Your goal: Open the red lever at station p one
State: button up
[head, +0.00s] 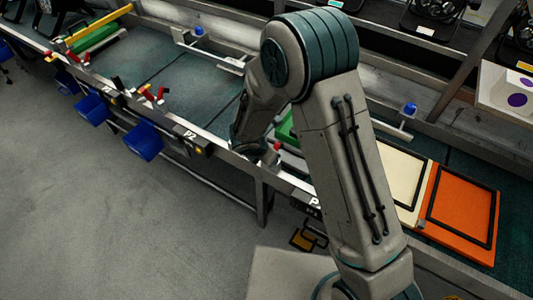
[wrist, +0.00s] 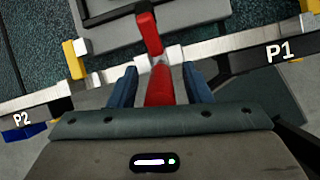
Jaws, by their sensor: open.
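In the wrist view a red lever (wrist: 159,88) stands at the front rail, left of the black P1 label (wrist: 280,52). Its upper red part (wrist: 148,33) reaches past a pale fitting on the rail. My gripper (wrist: 160,84) is open, its two blue fingers on either side of the lower red part, with a gap showing on each side. In the head view my arm hides most of this spot. A small red piece (head: 277,146) shows beside my gripper (head: 258,155), and the P1 label is partly covered.
The P2 label (head: 185,133) and blue bins (head: 145,142) hang along the bench's front to the left. A cream panel (head: 405,186) and an orange panel (head: 462,213) lie on the bench at right. The grey floor (head: 120,220) in front is clear.

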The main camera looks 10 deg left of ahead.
jog(key=v, duration=1.3)
jog(key=shift+s+r, duration=0.25)
jog(key=shift+r, duration=0.1)
jog(key=shift+a, duration=0.1)
